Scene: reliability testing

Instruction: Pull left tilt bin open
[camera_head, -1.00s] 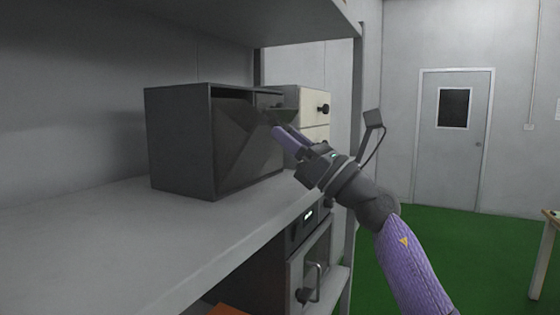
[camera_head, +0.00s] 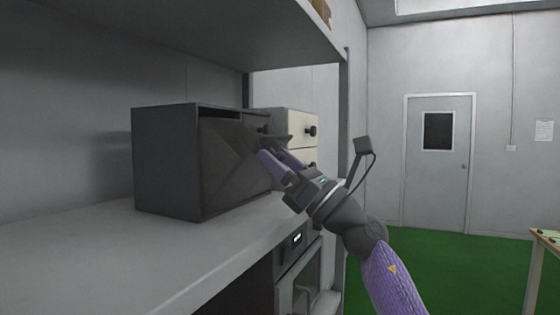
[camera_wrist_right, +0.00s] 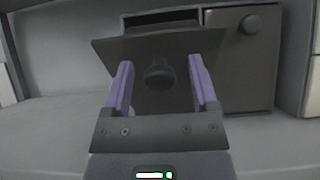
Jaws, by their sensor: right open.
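The dark grey bin cabinet (camera_head: 165,163) stands on the shelf. It has two tilt bins side by side. The left tilt bin (camera_head: 232,155) is tilted outward at the top; in the right wrist view its front panel (camera_wrist_right: 110,48) leans toward me, with a dark gap behind it. Its round black knob (camera_wrist_right: 159,73) is between the fingers of my right gripper (camera_wrist_right: 160,64), which are apart. In the head view the right gripper (camera_head: 272,155) is at the bin's front, partly covering it. I cannot tell if the fingers touch the knob. My left gripper is not in view.
The right tilt bin (camera_wrist_right: 239,70) is shut, with its own knob (camera_wrist_right: 250,24). A cream drawer unit (camera_head: 300,128) stands beyond the cabinet. An upper shelf (camera_head: 220,40) hangs above and a metal post (camera_head: 343,100) rises behind my arm. An appliance (camera_head: 298,280) sits below.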

